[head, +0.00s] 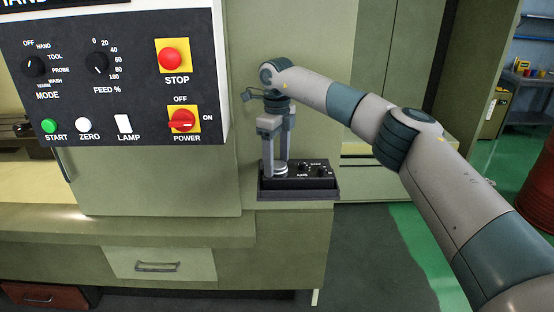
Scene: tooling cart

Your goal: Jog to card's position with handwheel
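A small black handwheel box (318,182) sits on a dark ledge at the front of the green machine. A pale round handwheel (281,168) shows on its left part, with small knobs and white lettering to the right. My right gripper (276,165) points straight down over the left part of the box, its fingertips at the handwheel. The fingers stand apart with a gap between them; I cannot tell whether they press on the wheel. No card can be made out. My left gripper is not in view.
A control panel (108,83) at upper left carries a red STOP button (170,58), a red POWER switch (183,121), MODE and FEED dials, and START, ZERO and LAMP. A drawer (160,264) is below. A red barrel (540,185) and a shelf stand far right.

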